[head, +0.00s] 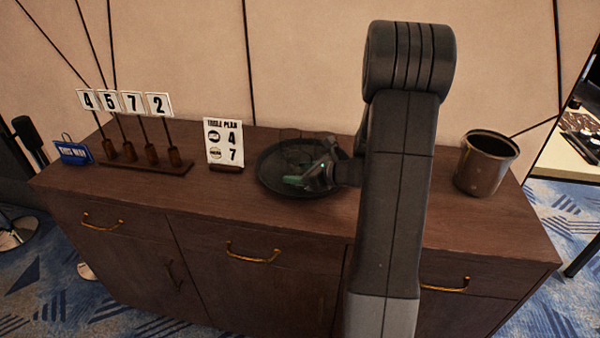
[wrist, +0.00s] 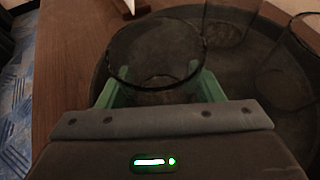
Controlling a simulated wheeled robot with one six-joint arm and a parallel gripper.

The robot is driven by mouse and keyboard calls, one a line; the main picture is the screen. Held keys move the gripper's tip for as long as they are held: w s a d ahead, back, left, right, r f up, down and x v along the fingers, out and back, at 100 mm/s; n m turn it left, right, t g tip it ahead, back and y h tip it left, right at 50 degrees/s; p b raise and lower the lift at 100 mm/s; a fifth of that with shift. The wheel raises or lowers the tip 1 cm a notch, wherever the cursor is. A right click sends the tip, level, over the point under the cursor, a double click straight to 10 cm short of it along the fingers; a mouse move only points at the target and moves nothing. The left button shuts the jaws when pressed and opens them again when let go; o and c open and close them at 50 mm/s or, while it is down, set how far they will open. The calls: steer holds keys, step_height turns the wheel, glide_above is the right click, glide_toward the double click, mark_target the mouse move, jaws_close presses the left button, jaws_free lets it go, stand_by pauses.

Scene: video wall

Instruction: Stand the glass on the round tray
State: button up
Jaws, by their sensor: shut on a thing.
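My gripper (wrist: 151,88), with green fingers, is shut on a clear glass (wrist: 154,56) that looks upright, its rim facing the wrist camera. The dark round tray (head: 265,184) lies on the cabinet top; it also shows in the wrist view (wrist: 226,78). The held glass is at the tray's near left part in the wrist view. I cannot tell whether its base touches the tray. In the head view my gripper (head: 305,180) is over the tray and the held glass is hard to make out.
Two other clear glasses, one at the back (wrist: 230,30) and one at the right (wrist: 288,75), stand on the tray. A table plan card (head: 224,143) and a number stand (head: 130,160) are left of it. A brown bucket (head: 484,165) stands at the right.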

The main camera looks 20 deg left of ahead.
steer(key=o, duration=1.2)
steer(key=shift+f, duration=0.1)
steer(key=shift+d+r, duration=0.2)
steer(key=shift+r, duration=0.1)
steer(key=v, duration=1.1)
steer(key=shift+s+d, duration=0.1)
steer(key=shift+d, duration=0.2)
